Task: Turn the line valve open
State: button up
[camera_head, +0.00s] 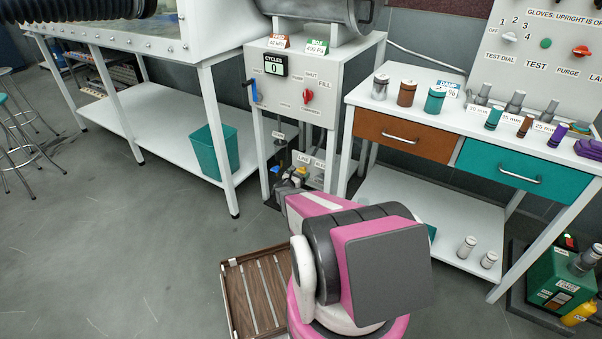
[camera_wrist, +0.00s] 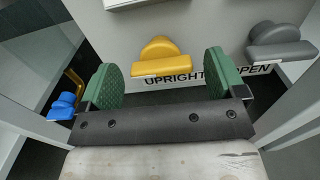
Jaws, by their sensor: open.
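The line valve is a yellow handle (camera_wrist: 161,58) on the grey panel in the wrist view, its bar lying roughly level. Lettering below it reads "UPRIGHT" and, partly covered by a finger, an ending like "OPEN". My gripper (camera_wrist: 162,78) is open, its green pads to the left and right of the yellow handle. The handle is ahead of the gap between the pads, and I see no contact. In the head view my gripper (camera_head: 291,180) is low at the cabinet, by the small "LINE" label (camera_head: 303,158), partly hidden by my arm.
A grey handle (camera_wrist: 280,43) sits right of the yellow one, its bar also near level. A blue handle (camera_wrist: 64,106) is at left. The cabinet (camera_head: 290,85) has white legs on both sides. A slatted crate (camera_head: 232,290) stands on the floor beside my arm.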

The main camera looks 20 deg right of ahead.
jog(key=shift+x, duration=0.95)
jog(key=c, duration=0.9)
